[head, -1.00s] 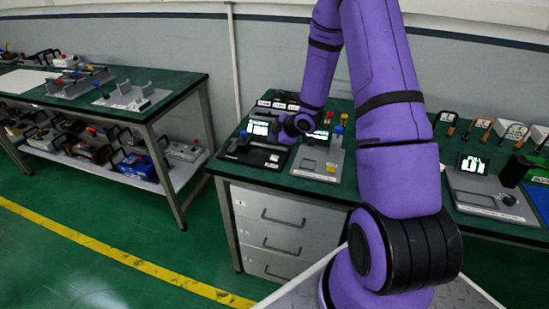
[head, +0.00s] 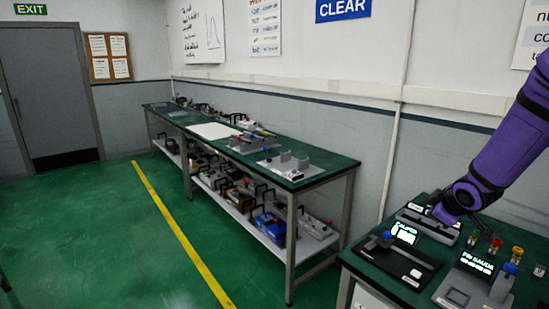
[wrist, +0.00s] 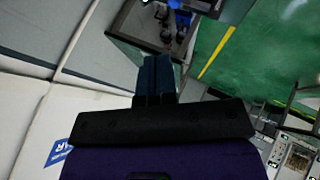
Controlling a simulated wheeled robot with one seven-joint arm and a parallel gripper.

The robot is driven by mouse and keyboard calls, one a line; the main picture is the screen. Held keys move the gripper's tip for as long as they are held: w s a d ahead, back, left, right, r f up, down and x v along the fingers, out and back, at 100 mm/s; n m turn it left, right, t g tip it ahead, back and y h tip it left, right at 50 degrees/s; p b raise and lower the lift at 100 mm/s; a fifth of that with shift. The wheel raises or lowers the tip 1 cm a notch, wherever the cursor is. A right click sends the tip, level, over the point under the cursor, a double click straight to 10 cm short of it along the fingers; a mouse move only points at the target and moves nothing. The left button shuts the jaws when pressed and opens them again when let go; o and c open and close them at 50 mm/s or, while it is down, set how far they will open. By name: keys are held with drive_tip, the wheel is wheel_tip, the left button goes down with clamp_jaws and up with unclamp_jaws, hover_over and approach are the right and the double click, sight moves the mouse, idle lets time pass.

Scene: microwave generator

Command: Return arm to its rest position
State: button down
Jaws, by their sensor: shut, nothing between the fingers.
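My gripper (wrist: 156,62) shows in the wrist view as two dark fingers held together with nothing between them. The wrist view is tilted, with a bench and the green floor beyond the fingers. In the head view my purple arm enters at the right edge and bends down over the near bench (head: 362,272). Its far end is close above the devices there. The fingers cannot be made out in the head view, and whether any part of the arm touches a device cannot be told.
A caliper station (head: 408,262) and a pin gauge station (head: 470,285) with lit screens stand on the near bench. A longer green-topped bench (head: 335,165) with a loaded lower shelf stands along the wall. The green floor (head: 130,240) is open at the left.

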drive_tip(key=s+a+r+m+g+h, duration=0.1)
drive_tip(key=s+a+r+m, duration=0.2)
drive_tip(key=s+r, duration=0.35)
drive_tip(key=s+a+r+m+h, duration=0.1)
drive_tip(key=s+a+r+m, duration=0.15)
drive_tip(key=s+r, duration=0.45)
drive_tip(key=s+a+r+m+g+y, duration=0.1)
drive_tip(key=s+a+r+m, duration=0.1)
drive_tip(key=s, duration=0.7)
drive_tip(key=s+a+r+m+g+y, duration=0.1)
drive_tip(key=s+a+r, duration=0.3)
drive_tip(key=s, duration=0.5)
drive_tip(key=shift+s+a+r+m+y, duration=0.2)
drive_tip(key=shift+a+m+y, duration=0.25)
drive_tip(key=shift+a, duration=0.8)
